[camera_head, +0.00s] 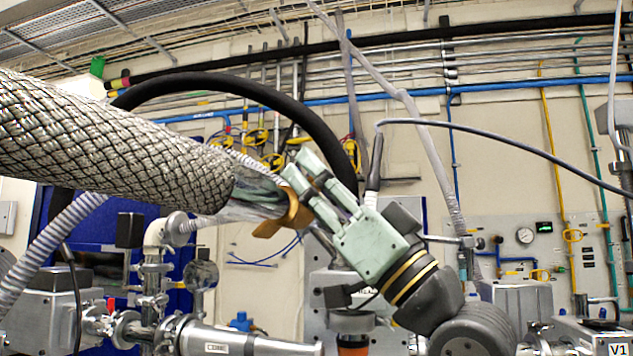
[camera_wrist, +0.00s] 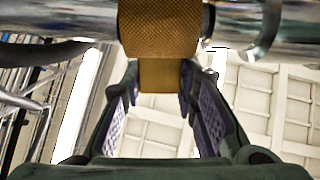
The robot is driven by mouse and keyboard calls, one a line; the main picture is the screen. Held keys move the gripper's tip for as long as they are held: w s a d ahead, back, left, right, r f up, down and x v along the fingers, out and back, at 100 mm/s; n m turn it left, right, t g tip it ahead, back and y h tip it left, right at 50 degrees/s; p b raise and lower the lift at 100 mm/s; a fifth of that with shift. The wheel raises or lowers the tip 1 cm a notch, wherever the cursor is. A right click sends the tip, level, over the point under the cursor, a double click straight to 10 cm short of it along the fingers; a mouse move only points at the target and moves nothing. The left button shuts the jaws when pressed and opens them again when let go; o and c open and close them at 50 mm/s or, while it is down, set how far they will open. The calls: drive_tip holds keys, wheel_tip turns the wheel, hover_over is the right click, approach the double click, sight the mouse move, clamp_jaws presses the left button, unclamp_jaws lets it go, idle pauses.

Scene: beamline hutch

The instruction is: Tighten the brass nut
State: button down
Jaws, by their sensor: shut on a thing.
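The brass nut (camera_head: 292,212) sits around a shiny metal fitting at the end of a thick braided hose (camera_head: 120,150) in the head view. In the wrist view the knurled brass nut (camera_wrist: 160,28) is at top centre, with a plain brass tab (camera_wrist: 160,75) reaching down from it. My pale green gripper (camera_head: 302,172) comes at the nut from the lower right, tilted. In the wrist view its two fingertips (camera_wrist: 160,84) stand on either side of the tab, shut on it. My gripper partly hides the nut's right side in the head view.
A gauge and pipe assembly (camera_head: 155,275) stands at lower left, with a labelled metal cylinder (camera_head: 235,340) below the nut. A black hose (camera_head: 250,90) arches behind my gripper. Pipes and a panel with a gauge (camera_head: 525,236) line the back wall.

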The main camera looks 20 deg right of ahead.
drive_tip(key=shift+f+b, duration=0.25)
drive_tip(key=shift+b, duration=0.05)
drive_tip(key=shift+r, duration=0.15)
drive_tip(key=c, duration=1.2)
unclamp_jaws()
drive_tip(key=shift+c, duration=0.2)
drive_tip(key=shift+s+d, duration=0.1)
drive_tip(key=v, duration=1.2)
